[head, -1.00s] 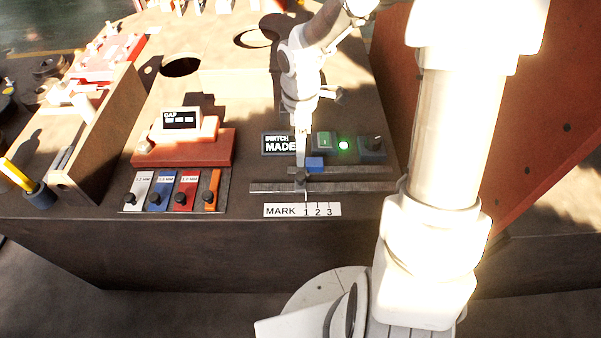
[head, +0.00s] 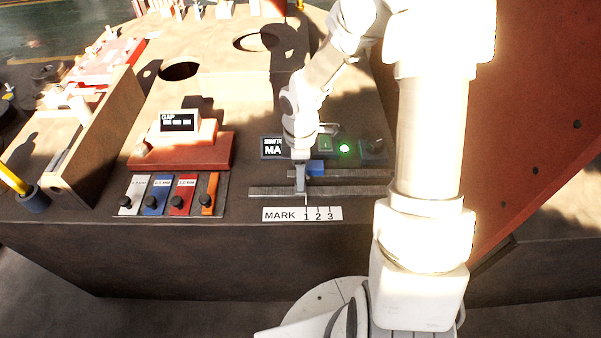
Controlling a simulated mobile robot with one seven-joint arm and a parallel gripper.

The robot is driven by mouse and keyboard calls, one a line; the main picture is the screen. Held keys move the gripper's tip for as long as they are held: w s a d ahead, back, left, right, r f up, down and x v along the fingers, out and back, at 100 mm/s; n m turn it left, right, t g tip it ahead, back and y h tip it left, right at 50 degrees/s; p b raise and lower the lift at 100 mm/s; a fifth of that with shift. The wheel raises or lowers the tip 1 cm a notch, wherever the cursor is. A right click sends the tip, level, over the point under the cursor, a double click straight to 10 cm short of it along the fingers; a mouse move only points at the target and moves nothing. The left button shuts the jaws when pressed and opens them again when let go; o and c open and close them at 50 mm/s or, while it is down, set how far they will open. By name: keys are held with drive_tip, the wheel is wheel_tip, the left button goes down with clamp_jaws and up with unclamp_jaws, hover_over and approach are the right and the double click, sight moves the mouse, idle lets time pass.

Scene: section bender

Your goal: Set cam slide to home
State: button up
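The cam slide's dark rail (head: 350,190) runs left to right near the bench's front edge, just behind the white strip (head: 302,214) reading MARK 1 2 3. A thin line near mark 1 runs up from the strip to the rail. A blue block (head: 316,167) sits behind the rail. My gripper (head: 301,189) points down at the rail, where the black slide knob showed earlier. The gripper now hides that knob. I cannot tell whether its fingers are open or closed around it.
The switch display (head: 272,148) is partly hidden by my arm. Beside it are a lit green lamp (head: 344,148) and a dark knob (head: 373,147). Coloured gauge slots (head: 168,195) and the red gap unit (head: 180,150) stand left. A brown panel (head: 530,120) rises right.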

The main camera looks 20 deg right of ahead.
clamp_jaws()
idle(1.1)
